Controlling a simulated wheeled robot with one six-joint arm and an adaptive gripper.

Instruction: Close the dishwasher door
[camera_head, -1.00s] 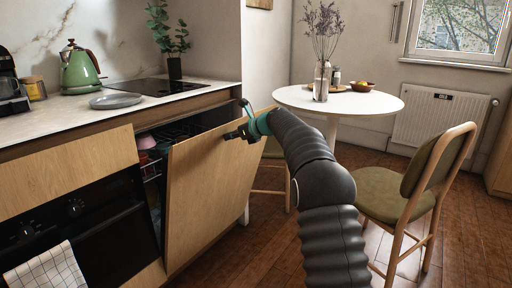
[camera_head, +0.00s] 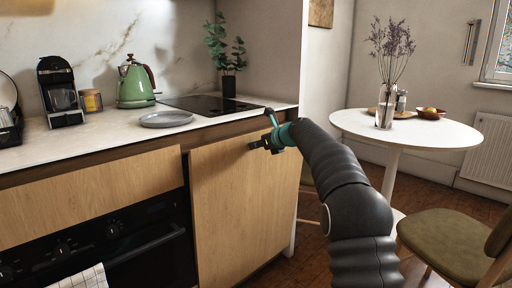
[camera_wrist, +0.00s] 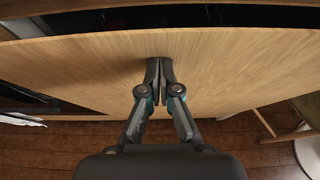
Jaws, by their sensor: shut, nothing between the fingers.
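The dishwasher door (camera_head: 235,210) is a light wood panel under the counter, right of the oven. It stands nearly upright and almost in line with the neighbouring front; its inside and racks are hidden. A dark gap shows along its top edge in the wrist view, where the door (camera_wrist: 235,65) fills most of the picture. My gripper (camera_head: 257,146) is shut and empty, at the upper part of the door's outer face. In the wrist view the closed fingertips (camera_wrist: 159,68) appear to touch the wood.
The oven (camera_head: 110,245) with a checked towel (camera_head: 82,279) is left of the door. The counter (camera_head: 85,138) above holds a kettle (camera_head: 135,85) and a grey plate (camera_head: 166,119). A round white table (camera_head: 440,132) and a green chair (camera_head: 445,238) stand to the right.

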